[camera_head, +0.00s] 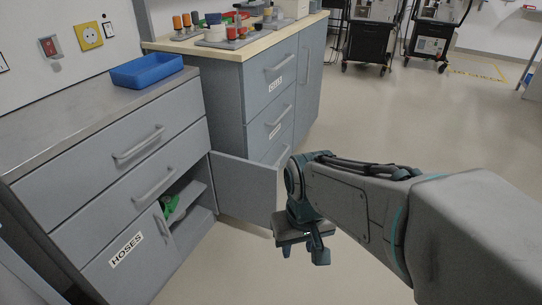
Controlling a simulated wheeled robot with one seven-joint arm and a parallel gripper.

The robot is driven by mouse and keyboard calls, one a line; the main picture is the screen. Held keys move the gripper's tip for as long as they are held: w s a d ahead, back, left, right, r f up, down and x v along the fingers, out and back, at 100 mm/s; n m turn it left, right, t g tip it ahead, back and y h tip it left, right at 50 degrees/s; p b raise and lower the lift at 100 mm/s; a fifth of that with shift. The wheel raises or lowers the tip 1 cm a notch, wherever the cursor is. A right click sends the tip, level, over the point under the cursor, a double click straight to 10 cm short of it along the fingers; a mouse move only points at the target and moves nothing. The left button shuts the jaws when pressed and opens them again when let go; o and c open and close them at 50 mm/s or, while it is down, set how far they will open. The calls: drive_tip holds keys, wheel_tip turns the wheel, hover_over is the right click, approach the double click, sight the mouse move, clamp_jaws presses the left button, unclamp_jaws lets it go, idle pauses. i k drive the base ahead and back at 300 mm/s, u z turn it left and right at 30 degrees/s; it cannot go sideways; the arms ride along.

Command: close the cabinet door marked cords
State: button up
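One grey cabinet door (246,187) stands swung out, hinged at the right end of the left cabinet's lower part. I see its inner face, and no cords mark shows on it. The outer face is turned away. The opening beside it shows shelves (188,203) with a green item (169,206) inside. The neighbouring door marked HOSES (127,250) is shut. My gripper (304,254) hangs over the floor, pointing down, to the right of the open door's free edge. Its fingers are apart with nothing seen between them. It looks clear of the door.
A blue tray (147,71) sits on the left cabinet's grey top. A second grey cabinet (254,101) with a wooden top and several small items stands behind the open door. Wheeled machines (369,35) stand at the back. The floor (400,125) at centre right is clear.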

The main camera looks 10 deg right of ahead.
sight(246, 191)
drive_tip(key=z, duration=1.25)
drive_tip(key=i, duration=3.15)
drive_tip(key=u, duration=3.95)
